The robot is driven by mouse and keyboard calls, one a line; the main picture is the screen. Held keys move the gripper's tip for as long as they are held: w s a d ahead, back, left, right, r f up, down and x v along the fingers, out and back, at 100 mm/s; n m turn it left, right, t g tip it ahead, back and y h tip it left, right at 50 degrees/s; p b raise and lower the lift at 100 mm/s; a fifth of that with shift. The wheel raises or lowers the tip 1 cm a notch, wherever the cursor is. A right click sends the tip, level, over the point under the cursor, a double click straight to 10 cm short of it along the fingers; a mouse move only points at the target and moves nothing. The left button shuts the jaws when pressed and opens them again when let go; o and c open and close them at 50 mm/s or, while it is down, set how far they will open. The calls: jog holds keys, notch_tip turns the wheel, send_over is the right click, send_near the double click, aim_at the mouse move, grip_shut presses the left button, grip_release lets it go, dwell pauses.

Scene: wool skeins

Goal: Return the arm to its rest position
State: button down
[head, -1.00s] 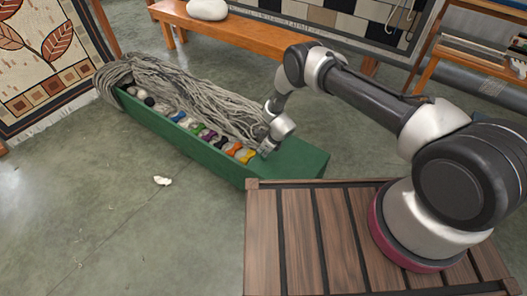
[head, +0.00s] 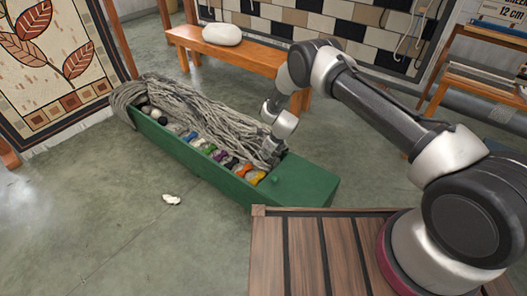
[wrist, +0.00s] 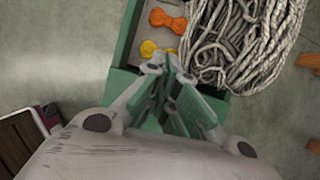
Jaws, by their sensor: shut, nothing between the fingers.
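My arm reaches out from its base at the right of the head view and bends down towards a long green box. My gripper (head: 270,152) is at the near right end of the box, close by the grey yarn. In the wrist view my gripper (wrist: 172,75) points down over the box's end, with nothing held between its fingers. The fingers cover part of the box there.
The green box (head: 300,186) holds grey yarn (head: 205,112) and a row of coloured skeins (head: 220,157). An orange bench (head: 255,60) with a white lump (head: 222,34) stands behind. A white scrap (head: 171,199) lies on open floor at left.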

jog(key=s+d+r+n+g+h, duration=0.1)
jog(key=s+d+r+n+g, duration=0.1)
jog(key=s+n, duration=0.4)
jog(key=s+d+r+n+g, duration=0.1)
jog(key=s+d+n+g, duration=0.1)
jog(key=s+n, duration=0.35)
jog(key=s+d+r+n+h, duration=0.1)
jog(key=s+d+r+n, duration=0.4)
jog(key=r, duration=0.7)
jog(key=s+d+r+n+g, duration=0.1)
jog(key=d+r+n, duration=0.45)
jog(key=r, duration=0.75)
jog(key=s+d+r+n+h, duration=0.15)
jog(key=s+d+r, duration=0.25)
jog(key=d+r, duration=0.6)
jog(key=s+d+r+t, duration=0.2)
jog(key=s+d+r, duration=0.2)
jog(key=s+r, duration=0.2)
jog(key=s+d+r+n+t, duration=0.1)
jog(key=s+d+r+t, duration=0.1)
jog(key=s+d+r, duration=0.2)
jog(key=s+d+r+t, duration=0.3)
jog(key=s+d+r, duration=0.2)
jog(key=s+r, duration=0.4)
notch_tip(320, 180, up, 4)
jog(key=shift+s+r, duration=0.15)
jog(key=shift+s, duration=0.05)
jog(key=shift+h, duration=0.25)
